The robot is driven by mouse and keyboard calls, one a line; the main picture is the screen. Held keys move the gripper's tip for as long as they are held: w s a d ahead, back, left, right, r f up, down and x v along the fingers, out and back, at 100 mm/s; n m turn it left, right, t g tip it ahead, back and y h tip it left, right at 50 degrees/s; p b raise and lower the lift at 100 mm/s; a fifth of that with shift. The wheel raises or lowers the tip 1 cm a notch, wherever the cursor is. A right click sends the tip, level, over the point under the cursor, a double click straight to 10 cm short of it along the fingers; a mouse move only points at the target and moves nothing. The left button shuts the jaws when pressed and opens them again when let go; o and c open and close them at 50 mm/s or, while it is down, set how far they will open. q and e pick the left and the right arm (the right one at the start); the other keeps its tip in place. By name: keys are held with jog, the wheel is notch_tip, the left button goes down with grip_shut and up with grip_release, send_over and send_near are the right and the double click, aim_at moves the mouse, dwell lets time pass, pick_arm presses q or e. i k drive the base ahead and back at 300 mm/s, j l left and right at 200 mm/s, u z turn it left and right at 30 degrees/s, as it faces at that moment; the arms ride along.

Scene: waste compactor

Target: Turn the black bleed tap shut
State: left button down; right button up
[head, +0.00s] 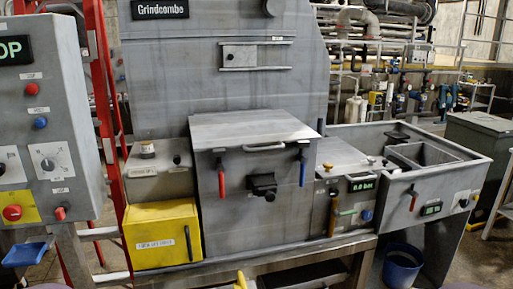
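Several black fittings are in the head view, and I cannot tell for sure which is the bleed tap. A black tap-like fitting (263,185) sits on the front of the central grey box, between a red lever (221,178) and a blue lever (302,168), both hanging down. A black handle (397,137) lies on top of the right-hand trough's back edge. A small black knob (464,202) is on the trough's front. Whether any is open or shut is not clear. Neither of my grippers is in view.
A yellow box (162,236) stands left of the central box. A control panel (45,130) with buttons is at far left, beside a red ladder (104,110). A display (361,185) reads about 0.0 bar. A blue bucket (402,264) stands below the trough (440,185).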

aim_at(335, 192)
jog(key=i+l+u, duration=0.35)
jog(key=l, duration=0.85)
jog(key=i+l+u, duration=0.1)
jog(key=l+u, duration=0.3)
jog(key=l, duration=0.8)
jog(key=l+u, duration=0.35)
jog(key=l, duration=0.9)
jog(key=k, duration=0.05)
